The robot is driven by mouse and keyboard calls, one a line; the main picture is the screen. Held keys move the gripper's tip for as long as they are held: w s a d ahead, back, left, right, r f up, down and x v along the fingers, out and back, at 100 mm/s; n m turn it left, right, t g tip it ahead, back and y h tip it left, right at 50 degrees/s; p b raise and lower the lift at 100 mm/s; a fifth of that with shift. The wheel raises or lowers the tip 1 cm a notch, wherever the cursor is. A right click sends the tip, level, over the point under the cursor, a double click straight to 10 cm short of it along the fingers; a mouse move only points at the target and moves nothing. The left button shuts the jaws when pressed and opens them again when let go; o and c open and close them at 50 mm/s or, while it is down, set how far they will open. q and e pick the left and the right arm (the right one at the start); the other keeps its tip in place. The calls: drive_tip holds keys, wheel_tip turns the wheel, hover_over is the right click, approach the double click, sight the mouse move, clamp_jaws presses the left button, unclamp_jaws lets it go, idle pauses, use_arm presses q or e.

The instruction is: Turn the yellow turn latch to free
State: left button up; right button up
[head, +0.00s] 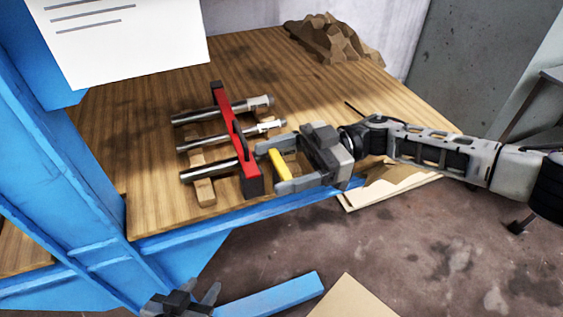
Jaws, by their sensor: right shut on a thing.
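The yellow turn latch (278,163) is a short bar at the near right end of a red clamp bar (236,140). My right gripper (271,169) reaches in from the right, with its two grey fingers at opposite ends of the yellow latch, shut on it. The latch's mount is hidden by the fingers. My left gripper (188,301) is at the bottom edge, partly cut off, well away from the latch; its finger gap is unclear.
Several metal rods (195,115) lie under the red bar on wooden blocks (204,188) on the wooden table (130,120). Crumpled brown paper (335,40) lies at the back. Blue frame beams (60,180) stand at left. Cardboard (385,188) is at the table's right edge.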

drive_tip(key=o, duration=1)
drive_tip(key=shift+a, duration=0.1)
use_arm(q)
drive_tip(key=shift+a, duration=0.1)
drive_tip(key=shift+f, duration=0.1)
drive_tip(key=b, duration=0.2)
drive_tip(key=f+b, duration=0.1)
drive_tip(key=b, duration=0.1)
drive_tip(key=shift+d+f+n+h, duration=0.25)
drive_tip(key=shift+d+n+h, duration=0.05)
drive_tip(key=shift+d, duration=0.05)
use_arm(e)
drive_tip(key=v, duration=1.6)
drive_tip(key=shift+s, duration=0.1)
